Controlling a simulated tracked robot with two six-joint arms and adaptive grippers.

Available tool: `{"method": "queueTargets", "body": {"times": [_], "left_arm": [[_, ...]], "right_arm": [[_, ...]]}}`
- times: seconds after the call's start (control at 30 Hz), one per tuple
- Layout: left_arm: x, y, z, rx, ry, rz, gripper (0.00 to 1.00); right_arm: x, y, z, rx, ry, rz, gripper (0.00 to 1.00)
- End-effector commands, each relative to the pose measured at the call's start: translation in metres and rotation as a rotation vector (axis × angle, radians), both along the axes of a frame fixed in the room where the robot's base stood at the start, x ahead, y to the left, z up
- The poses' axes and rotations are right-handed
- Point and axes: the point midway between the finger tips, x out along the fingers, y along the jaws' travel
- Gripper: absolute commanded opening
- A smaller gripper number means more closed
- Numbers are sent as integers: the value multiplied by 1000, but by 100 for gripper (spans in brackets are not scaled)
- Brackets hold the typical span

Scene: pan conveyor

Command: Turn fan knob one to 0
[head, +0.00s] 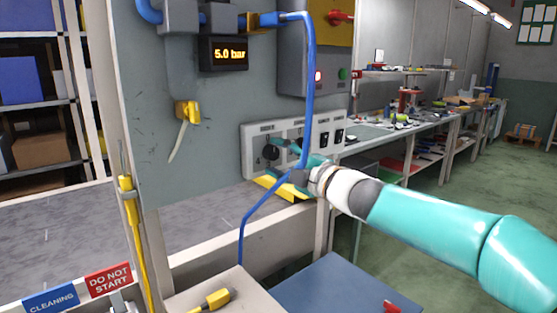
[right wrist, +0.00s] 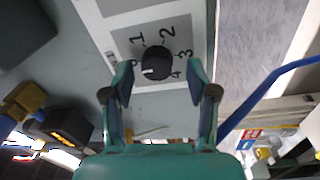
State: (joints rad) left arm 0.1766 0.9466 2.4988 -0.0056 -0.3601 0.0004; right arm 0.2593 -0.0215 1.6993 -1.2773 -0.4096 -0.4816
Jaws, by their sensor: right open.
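A round black knob (right wrist: 157,63) with a white mark sits on a grey plate in the right wrist view, with numbers around it. The mark points to the lower left, near the 0 side; its exact setting is hard to tell. In the head view a black knob (head: 270,152) is at the left end of the light control panel (head: 249,160); its label is unreadable. My right gripper (head: 287,150) is in front of that panel. In the right wrist view the gripper (right wrist: 163,73) is open, its fingers either side of the knob, apparently without touching. My left gripper is out of view.
A blue hose (head: 309,90) hangs down close to my right gripper. Dark switches (head: 338,136) sit further right on the panel. A display (head: 224,53) reads 5.0 bar above. A yellow piece (head: 265,185) lies below the panel.

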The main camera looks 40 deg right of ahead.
Motion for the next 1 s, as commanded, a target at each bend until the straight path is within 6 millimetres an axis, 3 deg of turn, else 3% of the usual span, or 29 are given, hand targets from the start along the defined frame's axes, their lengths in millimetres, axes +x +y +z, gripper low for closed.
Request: {"method": "queueTargets", "body": {"times": [0.27,0.7,1.0], "left_arm": [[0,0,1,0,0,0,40],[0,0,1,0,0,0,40],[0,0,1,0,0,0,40]], "right_arm": [[-15,-3,1,0,-2,-3,58],[-97,-13,-6,-1,0,-6,58],[-119,-14,-9,0,1,-1,58]]}}
